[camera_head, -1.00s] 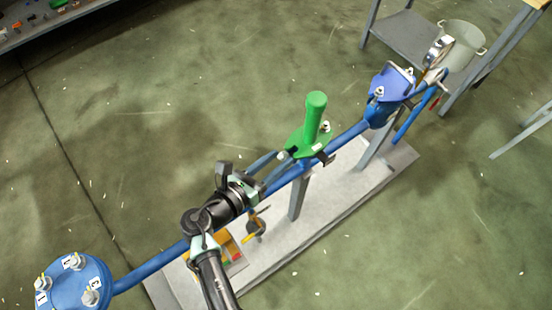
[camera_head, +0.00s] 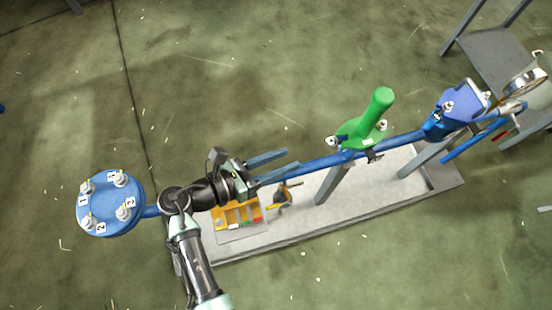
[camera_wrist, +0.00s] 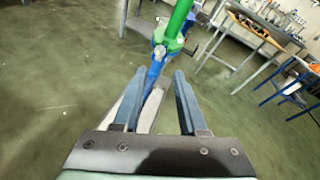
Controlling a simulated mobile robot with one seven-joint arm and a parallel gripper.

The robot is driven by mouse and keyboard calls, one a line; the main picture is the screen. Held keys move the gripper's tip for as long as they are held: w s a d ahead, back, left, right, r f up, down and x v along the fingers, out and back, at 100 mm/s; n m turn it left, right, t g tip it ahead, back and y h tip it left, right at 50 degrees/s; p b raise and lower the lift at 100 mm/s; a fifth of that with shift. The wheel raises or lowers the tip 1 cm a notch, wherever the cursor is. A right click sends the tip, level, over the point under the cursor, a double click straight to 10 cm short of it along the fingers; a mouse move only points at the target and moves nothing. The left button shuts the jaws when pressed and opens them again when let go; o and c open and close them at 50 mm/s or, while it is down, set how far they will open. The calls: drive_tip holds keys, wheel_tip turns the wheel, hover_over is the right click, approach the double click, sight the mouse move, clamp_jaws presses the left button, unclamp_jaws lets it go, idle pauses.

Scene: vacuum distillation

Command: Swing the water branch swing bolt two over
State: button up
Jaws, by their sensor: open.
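A blue round flange (camera_head: 110,205) at the left in the head view carries several bolts with number tags; the bolt by tag 2 (camera_head: 87,222) stands at its lower left. A green fitting (camera_head: 375,110) with a tall handle-like post has a bolt on each side of its flange; it also shows ahead in the wrist view (camera_wrist: 178,25). A blue capped fitting (camera_head: 455,112) with bolts is further right. I cannot tell which one is the water branch. My gripper (camera_head: 292,159) is open and empty, its fingers pointing toward the green fitting, short of it.
A blue pipe (camera_head: 322,164) links the fittings above a pale base plate (camera_head: 350,205). A yellow tray (camera_head: 237,215) and a small yellow-and-black tool lie on the plate. A gauge (camera_head: 525,80) and a grey table (camera_head: 495,55) are at the right.

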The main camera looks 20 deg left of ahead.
drive_tip(key=shift+s+a+r, duration=0.2)
drive_tip(key=shift+s+a, duration=0.25)
drive_tip(key=shift+s, duration=0.1)
drive_tip(key=shift+f, duration=0.1)
drive_tip(key=shift+c, duration=1)
drive_tip(key=shift+s+f+b, duration=0.1)
drive_tip(key=shift+f+b, duration=0.3)
drive_tip(key=shift+b, duration=0.15)
drive_tip(key=shift+c, duration=1.2)
drive_tip(key=shift+t+h, duration=0.3)
drive_tip(key=shift+t, duration=0.6)
drive_tip(key=f+b, duration=0.1)
drive_tip(key=b, duration=0.1)
drive_tip(key=s+f+b, duration=0.1)
drive_tip(key=f+b, duration=0.1)
drive_tip(key=b, duration=0.1)
drive_tip(key=f+b, duration=0.2)
drive_tip(key=b, duration=0.1)
drive_tip(key=shift+s, duration=0.4)
clamp_jaws()
drive_tip(key=b, duration=0.4)
approach(335, 142)
drive_tip(key=w+d+f, duration=0.2)
drive_tip(key=w+d, duration=0.1)
drive_tip(key=w, duration=0.1)
drive_tip(key=shift+w+n+t, duration=0.3)
drive_tip(key=shift+w+t, duration=0.05)
drive_tip(key=shift+t, duration=0.05)
